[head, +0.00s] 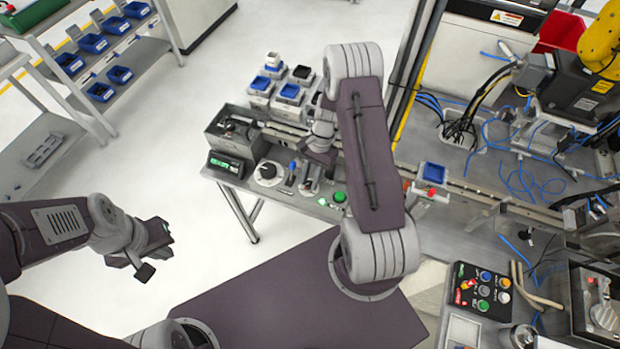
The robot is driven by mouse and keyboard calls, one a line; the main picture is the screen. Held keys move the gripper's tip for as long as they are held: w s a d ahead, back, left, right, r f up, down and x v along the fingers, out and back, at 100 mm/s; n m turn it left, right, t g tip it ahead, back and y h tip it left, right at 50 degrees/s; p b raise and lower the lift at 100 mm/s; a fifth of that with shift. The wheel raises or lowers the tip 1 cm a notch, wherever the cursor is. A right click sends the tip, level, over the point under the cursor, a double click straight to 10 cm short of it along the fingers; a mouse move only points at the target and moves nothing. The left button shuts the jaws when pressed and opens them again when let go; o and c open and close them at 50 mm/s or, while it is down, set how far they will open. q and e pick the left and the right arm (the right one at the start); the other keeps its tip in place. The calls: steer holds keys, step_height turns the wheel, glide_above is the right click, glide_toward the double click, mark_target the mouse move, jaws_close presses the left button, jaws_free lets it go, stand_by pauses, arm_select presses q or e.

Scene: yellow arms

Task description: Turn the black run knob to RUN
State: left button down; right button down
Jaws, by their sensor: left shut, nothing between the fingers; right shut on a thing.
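A control panel (482,291) at the lower right carries several coloured buttons and a red control; a black run knob cannot be picked out clearly there. A black knob on a white round dial (267,173) lies on the bench at centre left. My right gripper (312,168) is over the bench, right of that dial and apart from it. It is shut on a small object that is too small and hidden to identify. My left gripper (152,262) is shut and empty over the floor at the left, away from the bench.
A grey bin (236,136), a digital display (226,164) and a green button (340,197) are around the dial. Blue-topped blocks (262,84) stand behind. A blue-topped block (434,173) sits on the rail. Loose cables (530,165) cover the right bench.

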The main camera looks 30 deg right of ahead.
steer(key=shift+m, duration=0.3)
steer(key=c, duration=1.2)
jaws_free()
steer(key=shift+a, duration=0.1)
steer(key=shift+r, duration=0.25)
steer(key=b+v, duration=0.2)
steer(key=v, duration=0.6)
steer(key=shift+r, duration=0.35)
